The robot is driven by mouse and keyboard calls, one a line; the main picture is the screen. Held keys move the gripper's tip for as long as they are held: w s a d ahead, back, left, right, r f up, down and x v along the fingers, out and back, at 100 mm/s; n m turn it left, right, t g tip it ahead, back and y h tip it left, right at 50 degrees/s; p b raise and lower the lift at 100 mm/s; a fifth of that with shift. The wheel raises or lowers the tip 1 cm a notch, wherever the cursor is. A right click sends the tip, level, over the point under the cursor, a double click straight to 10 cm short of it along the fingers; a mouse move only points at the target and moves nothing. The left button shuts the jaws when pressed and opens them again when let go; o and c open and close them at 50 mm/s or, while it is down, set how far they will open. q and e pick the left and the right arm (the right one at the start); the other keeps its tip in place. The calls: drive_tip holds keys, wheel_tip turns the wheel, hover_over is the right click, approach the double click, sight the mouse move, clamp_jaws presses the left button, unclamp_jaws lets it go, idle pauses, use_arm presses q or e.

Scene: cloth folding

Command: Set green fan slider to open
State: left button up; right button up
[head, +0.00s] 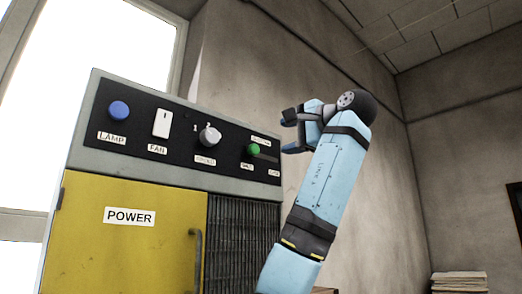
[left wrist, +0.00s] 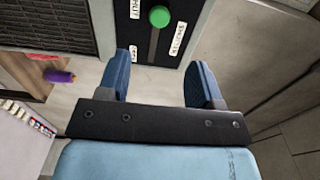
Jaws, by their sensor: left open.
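The green slider knob (head: 253,149) sits at the left end of a dark slot on the black control panel, above a label that seems to read SHUT. A label that seems to read OPEN (head: 274,173) is below the slot's right end. In the left wrist view the green knob (left wrist: 159,16) is at the top, with the slot running down from it. My left gripper (head: 290,132) is open and empty, to the right of the knob and apart from it. Its two blue fingers (left wrist: 160,64) are spread, with the knob beyond their tips. My right gripper is not in view.
The panel also holds a blue LAMP button (head: 119,110), a white FAN switch (head: 161,123) and a grey dial (head: 209,136). Below are a yellow POWER door (head: 130,240) with a handle and a dark grille (head: 235,240). A purple object (left wrist: 60,77) shows at lower left.

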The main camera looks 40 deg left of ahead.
sight(255, 149)
use_arm(q)
drive_tip(key=a+p, duration=0.1)
drive_tip(key=a, duration=0.2)
drive_tip(key=a+p, duration=0.1)
drive_tip(key=a, duration=0.3)
drive_tip(key=w+a+p, duration=0.1)
drive_tip(key=a, duration=0.3)
drive_tip(key=shift+a, duration=0.25)
drive_tip(key=shift+a+p, duration=0.35)
drive_tip(key=shift+a, duration=0.15)
drive_tip(key=shift+a+f, duration=0.1)
drive_tip(key=shift+a, duration=0.05)
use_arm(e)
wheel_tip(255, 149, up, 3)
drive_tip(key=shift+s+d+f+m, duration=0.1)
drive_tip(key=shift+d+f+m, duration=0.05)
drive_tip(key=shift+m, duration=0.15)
use_arm(q)
drive_tip(key=shift+w, duration=0.1)
drive_tip(key=shift+c, duration=0.6)
clamp_jaws()
